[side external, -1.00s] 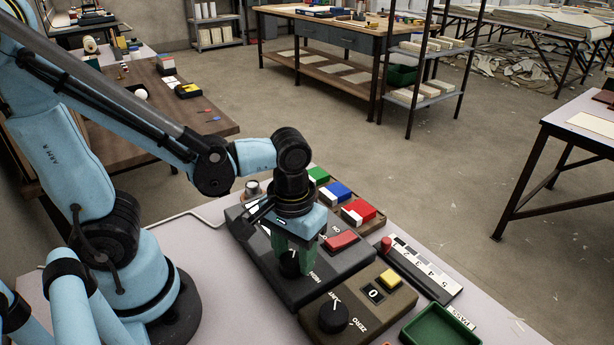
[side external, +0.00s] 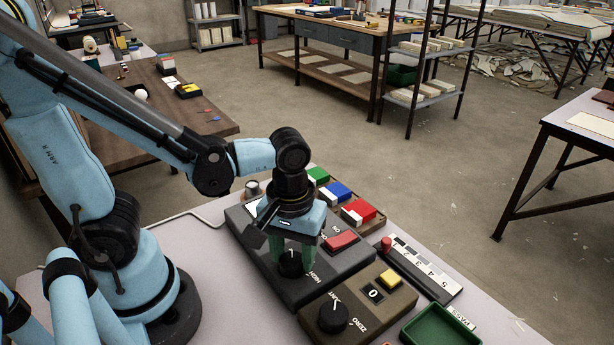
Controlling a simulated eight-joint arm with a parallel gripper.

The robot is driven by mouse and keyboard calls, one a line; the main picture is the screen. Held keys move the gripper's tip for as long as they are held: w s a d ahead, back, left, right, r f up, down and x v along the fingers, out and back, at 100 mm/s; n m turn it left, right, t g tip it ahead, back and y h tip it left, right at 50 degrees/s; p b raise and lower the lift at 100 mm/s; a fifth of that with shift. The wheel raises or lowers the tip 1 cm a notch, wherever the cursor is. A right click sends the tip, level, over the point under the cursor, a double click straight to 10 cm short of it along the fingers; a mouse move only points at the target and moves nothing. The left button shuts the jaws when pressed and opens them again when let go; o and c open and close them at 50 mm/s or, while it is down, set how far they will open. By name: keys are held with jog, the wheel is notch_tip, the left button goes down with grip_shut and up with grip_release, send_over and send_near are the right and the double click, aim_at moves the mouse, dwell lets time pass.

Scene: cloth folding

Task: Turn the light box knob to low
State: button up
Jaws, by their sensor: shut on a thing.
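The light box (side external: 322,284) is a dark grey box on the pale table, with a red button (side external: 340,241) on its top and white lettering, of which "HIGH" and "ON" show. Its black round knob (side external: 291,264) sits near the front left of the top. My gripper (side external: 294,262) points straight down over the box, its green fingers shut on the knob. The fingers and wrist hide part of the knob and the panel behind it, and the low mark cannot be made out.
A brown box with another black knob (side external: 334,316) and a yellow button (side external: 389,279) stands close at the right. Beyond are a slider panel (side external: 430,271), a green tray (side external: 440,327) and a holder of coloured blocks (side external: 358,212). A metal-topped knob (side external: 252,187) stands behind.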

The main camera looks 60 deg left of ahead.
aim_at(294, 254)
jog(key=o, duration=1.1)
jog(key=shift+r, duration=0.15)
jog(key=shift+r, duration=5.95)
jog(key=shift+f, duration=0.1)
jog(key=w+a+f+m+t, duration=0.1)
jog(key=a+m+t, duration=0.1)
jog(key=w+a+f+m+t, duration=0.1)
jog(key=w+a+m+t, duration=0.1)
jog(key=w+a+f+m+t, duration=0.1)
jog(key=w+a+m+t, duration=0.1)
jog(key=m+t, duration=0.1)
jog(key=shift+w+a, duration=0.25)
jog(key=shift+a, duration=0.15)
